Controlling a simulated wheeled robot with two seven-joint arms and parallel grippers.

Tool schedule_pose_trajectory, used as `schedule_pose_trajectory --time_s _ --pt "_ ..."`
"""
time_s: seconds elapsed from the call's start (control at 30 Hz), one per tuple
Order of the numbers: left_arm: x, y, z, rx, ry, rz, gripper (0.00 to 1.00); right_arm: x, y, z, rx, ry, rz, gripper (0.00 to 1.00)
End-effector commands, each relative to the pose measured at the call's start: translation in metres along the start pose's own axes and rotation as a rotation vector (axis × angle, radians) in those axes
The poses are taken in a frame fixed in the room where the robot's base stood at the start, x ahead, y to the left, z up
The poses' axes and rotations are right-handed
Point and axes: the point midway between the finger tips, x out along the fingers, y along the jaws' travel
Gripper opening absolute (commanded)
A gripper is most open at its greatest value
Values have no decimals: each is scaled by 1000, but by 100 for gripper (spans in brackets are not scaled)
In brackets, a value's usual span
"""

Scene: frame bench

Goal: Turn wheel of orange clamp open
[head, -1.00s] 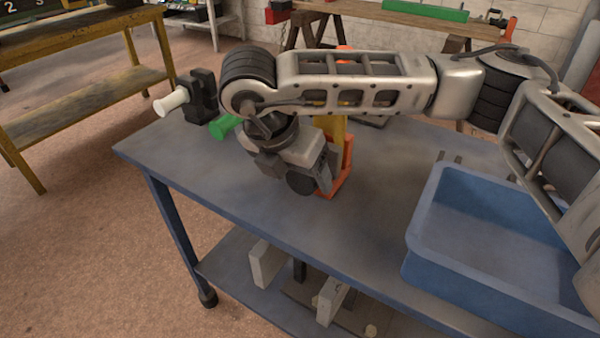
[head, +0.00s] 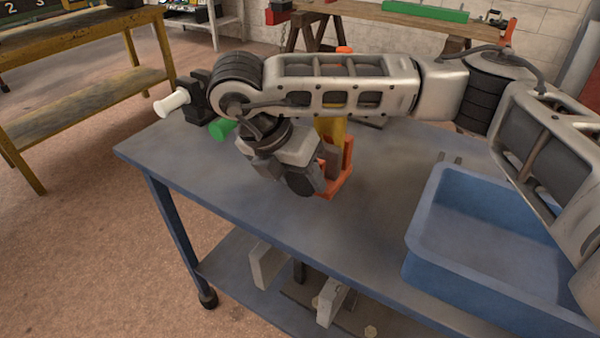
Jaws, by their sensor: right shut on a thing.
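The orange clamp (head: 346,168) stands on the blue-grey workbench, partly behind my right gripper. Its upright side and foot show to the right of the gripper, and a yellow part (head: 330,128) rises behind my arm. My right gripper (head: 320,176) reaches down at the clamp's left side and is shut on its wheel. The wheel and the fingertips are mostly hidden by the gripper body, so the wheel's angle cannot be told. My left gripper is not in view.
A black fixture (head: 196,98) with a white handle (head: 171,102) and a green handle (head: 222,128) stand at the bench's left end. A blue bin (head: 425,215) sits at the right. The bench (head: 240,205) is clear in front of the gripper.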

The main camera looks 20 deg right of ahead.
Motion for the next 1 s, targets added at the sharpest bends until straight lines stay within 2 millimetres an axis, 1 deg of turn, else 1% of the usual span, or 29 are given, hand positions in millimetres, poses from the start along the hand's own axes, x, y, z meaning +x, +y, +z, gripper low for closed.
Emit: schedule_pose_trajectory --time_s 0.3,0.5,0.7,1.0 --pt "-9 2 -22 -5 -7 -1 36 -6 3 2 -90 -2 -220 25" --pt "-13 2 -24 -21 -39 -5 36 -5 5 2 -141 -3 -344 25" --pt "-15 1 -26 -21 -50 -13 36 -2 7 1 -177 -4 -429 25" --pt "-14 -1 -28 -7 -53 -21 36 1 7 0 -197 -3 -478 25"
